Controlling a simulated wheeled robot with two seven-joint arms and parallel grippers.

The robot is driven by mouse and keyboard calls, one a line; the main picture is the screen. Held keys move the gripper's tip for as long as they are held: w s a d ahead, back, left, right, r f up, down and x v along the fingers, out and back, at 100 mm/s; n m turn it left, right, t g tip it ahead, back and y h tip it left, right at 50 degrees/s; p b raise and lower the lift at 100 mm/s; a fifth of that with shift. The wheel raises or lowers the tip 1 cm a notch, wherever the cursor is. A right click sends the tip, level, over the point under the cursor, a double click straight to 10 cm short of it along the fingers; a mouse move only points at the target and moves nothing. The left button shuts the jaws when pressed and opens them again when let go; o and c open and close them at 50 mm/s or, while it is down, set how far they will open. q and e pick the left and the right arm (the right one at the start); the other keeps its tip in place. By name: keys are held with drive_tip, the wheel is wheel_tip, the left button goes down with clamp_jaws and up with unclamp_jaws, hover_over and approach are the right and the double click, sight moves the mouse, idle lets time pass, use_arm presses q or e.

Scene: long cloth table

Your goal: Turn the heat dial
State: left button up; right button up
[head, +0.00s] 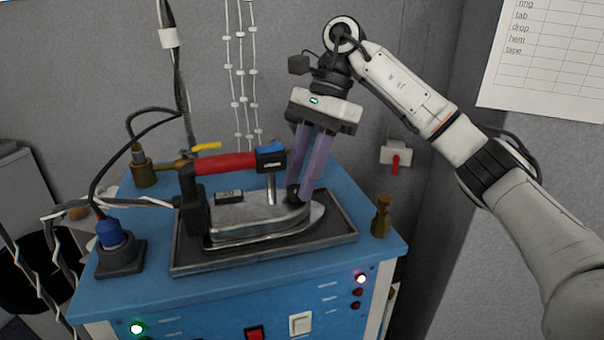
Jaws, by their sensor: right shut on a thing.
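A silver iron (245,220) with a red handle (225,163) rests on a dark tray on the blue steam station. A small black dial (293,192) sits on top of the iron near its right, pointed end. My right gripper (299,193) comes down from above with its purple fingers shut on the dial. The fingertips partly hide the dial, and its marking cannot be read. My left gripper is not in view.
The dark tray (347,235) surrounds the iron. A brass fitting (381,216) stands right of it, and a blue plug (112,234) stands at left. Cables hang at the left. A red-handled wall switch (396,158) is behind.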

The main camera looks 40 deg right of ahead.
drive_tip(key=n, duration=0.1)
drive_tip(key=n+g, duration=0.1)
drive_tip(key=n, duration=0.1)
drive_tip(key=shift+w+n+h, duration=0.2)
drive_tip(key=shift+n+h, duration=0.1)
drive_tip(key=shift+w+a+n+g+h, duration=0.15)
drive_tip(key=shift+n+g, duration=0.2)
drive_tip(key=shift+n, duration=0.6)
drive_tip(key=shift+s+n+g+h, duration=0.15)
drive_tip(key=shift+n+g, duration=0.2)
drive_tip(key=shift+n, duration=0.6)
drive_tip(key=shift+w, duration=0.1)
drive_tip(key=o, duration=1.1)
drive_tip(key=shift+c, duration=0.2)
